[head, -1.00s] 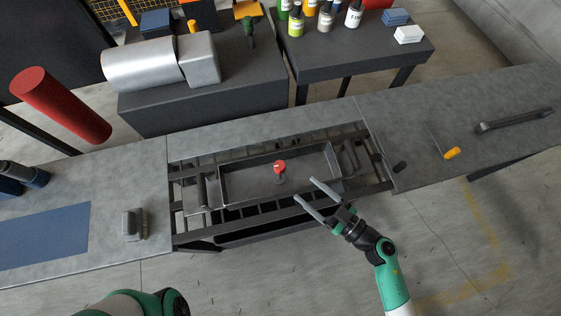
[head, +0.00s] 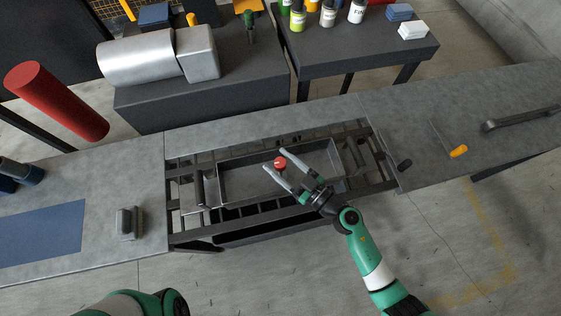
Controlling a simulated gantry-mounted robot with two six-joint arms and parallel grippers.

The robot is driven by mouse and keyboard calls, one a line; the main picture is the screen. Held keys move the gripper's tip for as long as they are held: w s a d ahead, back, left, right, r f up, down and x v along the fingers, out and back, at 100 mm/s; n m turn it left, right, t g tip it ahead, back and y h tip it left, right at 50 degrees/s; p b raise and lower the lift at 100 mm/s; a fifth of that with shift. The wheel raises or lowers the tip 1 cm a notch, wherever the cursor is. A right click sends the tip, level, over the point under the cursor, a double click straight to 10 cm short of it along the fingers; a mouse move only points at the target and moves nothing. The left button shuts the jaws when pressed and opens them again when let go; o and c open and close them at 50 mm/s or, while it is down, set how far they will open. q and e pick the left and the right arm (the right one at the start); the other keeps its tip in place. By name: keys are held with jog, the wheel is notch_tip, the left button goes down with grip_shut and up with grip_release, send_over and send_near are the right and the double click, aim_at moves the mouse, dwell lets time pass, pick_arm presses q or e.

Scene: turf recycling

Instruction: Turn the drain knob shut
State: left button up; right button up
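The drain knob (head: 280,162) is a small red knob. It stands up inside a grey tray (head: 232,185) set in the frame in the middle of the bench. My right gripper (head: 274,161) is open, with its two fingers spread. In the picture its fingertips lie on either side of the knob; I cannot tell whether they touch it. The fingers partly cover the area below the knob. My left arm shows only as a green and black link at the bottom left; its gripper is out of view.
Dark rails and bars surround the tray. A grey block (head: 126,222) and a blue mat (head: 40,240) lie on the left bench. An orange-handled tool (head: 459,151) and a dark bar (head: 520,118) lie on the right bench. A red cylinder (head: 58,102) leans at the left.

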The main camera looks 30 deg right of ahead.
grip_shut()
jog(key=shift+a+r+m+h, duration=0.1)
jog(key=shift+r+m+h, duration=0.05)
jog(key=shift+m+h, duration=0.2)
jog(key=shift+t+h, duration=0.3)
jog(key=shift+h, duration=0.05)
jog(key=shift+m+h, duration=0.3)
jog(key=shift+m, duration=0.05)
jog(key=shift+m+t+h+b, duration=0.3)
jog(key=shift+m+h, duration=0.1)
jog(key=shift+h, duration=0.2)
jog(key=m+h+b, duration=0.1)
jog(key=h+b, duration=0.1)
jog(key=m+h+b, duration=0.1)
jog(key=h+b, duration=0.1)
jog(key=b, duration=0.1)
jog(key=m+h+b, duration=0.2)
jog(key=b, duration=0.1)
jog(key=shift+f, duration=0.35)
jog(key=shift+r+m+g+h+b, duration=0.2)
jog(key=shift+m+h+b, duration=0.15)
jog(key=shift+h+b, duration=0.25)
jog(key=shift+r+m+g+h+b, duration=0.1)
jog(key=shift+m+g+h+b, duration=0.1)
jog(key=shift+m+h+b, duration=0.3)
